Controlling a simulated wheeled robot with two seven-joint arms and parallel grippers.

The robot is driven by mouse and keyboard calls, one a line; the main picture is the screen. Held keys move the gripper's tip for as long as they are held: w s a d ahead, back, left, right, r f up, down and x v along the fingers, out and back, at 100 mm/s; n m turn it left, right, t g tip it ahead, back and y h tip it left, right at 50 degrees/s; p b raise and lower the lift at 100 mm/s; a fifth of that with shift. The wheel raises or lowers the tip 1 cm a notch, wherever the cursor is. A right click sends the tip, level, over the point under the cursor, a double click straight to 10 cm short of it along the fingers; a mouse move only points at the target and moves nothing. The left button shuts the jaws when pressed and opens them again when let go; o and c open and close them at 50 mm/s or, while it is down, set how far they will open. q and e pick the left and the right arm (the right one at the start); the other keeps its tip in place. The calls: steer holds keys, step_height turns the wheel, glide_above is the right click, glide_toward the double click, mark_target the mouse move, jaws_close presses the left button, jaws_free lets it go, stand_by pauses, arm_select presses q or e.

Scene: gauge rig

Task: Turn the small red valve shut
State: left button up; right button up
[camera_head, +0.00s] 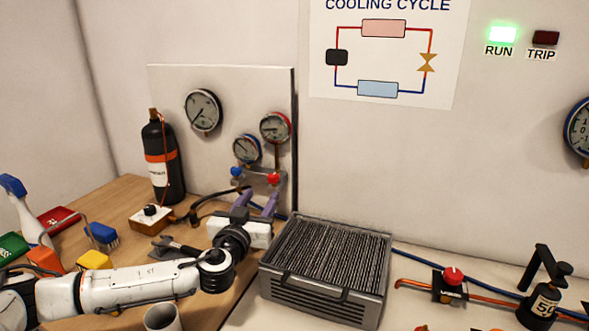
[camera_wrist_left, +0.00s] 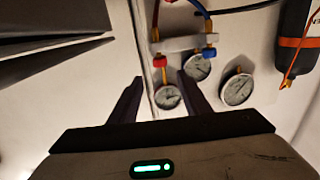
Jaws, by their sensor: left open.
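The small red valve knob (camera_head: 273,178) sits at the right end of the manifold below the red-rimmed gauge (camera_head: 275,127). A blue knob (camera_head: 236,172) is at its left end. The red knob also shows in the wrist view (camera_wrist_left: 161,61). My left gripper (camera_head: 256,200) is open and empty, in front of and slightly below the manifold. In the wrist view its fingers (camera_wrist_left: 157,82) point toward the manifold, with the red knob just beyond the gap between the tips, apparently not touched. A larger red knob (camera_head: 453,275) sits on the copper pipe at right. My right gripper is not seen.
A finned metal unit (camera_head: 325,270) stands right of my left wrist. A black bottle (camera_head: 162,160) and a small box with a black knob (camera_head: 151,218) stand to the left. Brushes and a spray bottle (camera_head: 22,205) crowd the left. The green RUN lamp (camera_head: 502,34) is lit.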

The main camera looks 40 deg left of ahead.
mark_target(271, 179)
arm_select(q)
steer(key=p+x, duration=0.1)
steer(key=x, duration=0.8)
steer(key=shift+w+r+p, duration=0.1)
steer(key=shift+r+p, duration=0.05)
steer(key=shift+p, duration=0.2)
steer(key=shift+w+a, duration=0.25)
steer(key=shift+w, duration=0.1)
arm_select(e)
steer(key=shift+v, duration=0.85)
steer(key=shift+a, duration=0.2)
